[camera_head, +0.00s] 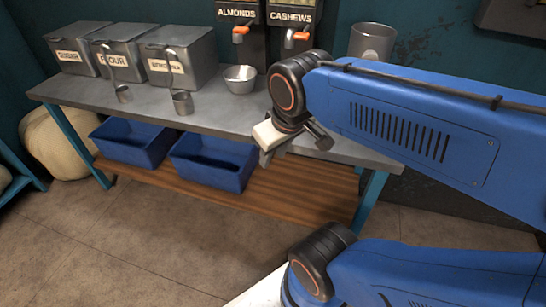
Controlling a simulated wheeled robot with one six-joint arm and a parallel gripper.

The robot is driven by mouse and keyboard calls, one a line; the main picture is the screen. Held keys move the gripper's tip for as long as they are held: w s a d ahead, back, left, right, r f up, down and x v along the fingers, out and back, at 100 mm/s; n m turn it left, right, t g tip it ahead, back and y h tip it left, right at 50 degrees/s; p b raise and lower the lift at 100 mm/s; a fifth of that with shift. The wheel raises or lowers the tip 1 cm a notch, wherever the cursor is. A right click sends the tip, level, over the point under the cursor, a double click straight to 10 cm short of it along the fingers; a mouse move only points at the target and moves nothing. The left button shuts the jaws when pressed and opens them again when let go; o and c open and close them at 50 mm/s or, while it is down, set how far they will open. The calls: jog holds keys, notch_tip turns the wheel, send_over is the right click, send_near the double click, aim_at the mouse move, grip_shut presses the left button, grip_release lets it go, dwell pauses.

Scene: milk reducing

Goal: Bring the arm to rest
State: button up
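My blue arm reaches in from the right side of the head view, with its upper link raised across the picture. My gripper (266,158) is at the arm's end, pointing down in front of the table's front edge. It overlaps the table in the picture, and I cannot tell how far apart they are. No object shows in it. Its fingers are small and partly hidden, so I cannot tell whether they are open or shut.
Almond and cashew dispensers (293,37) hang behind. Blue crates (213,166) stand on the wooden lower shelf (300,195). The floor in front (150,250) is clear.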

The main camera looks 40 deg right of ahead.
jog(key=shift+s+a+f+m+y, duration=0.1)
jog(key=shift+s+a+m+y, duration=0.2)
jog(key=shift+s+a+m, duration=0.15)
jog(key=shift+c, duration=0.3)
dwell(0.8)
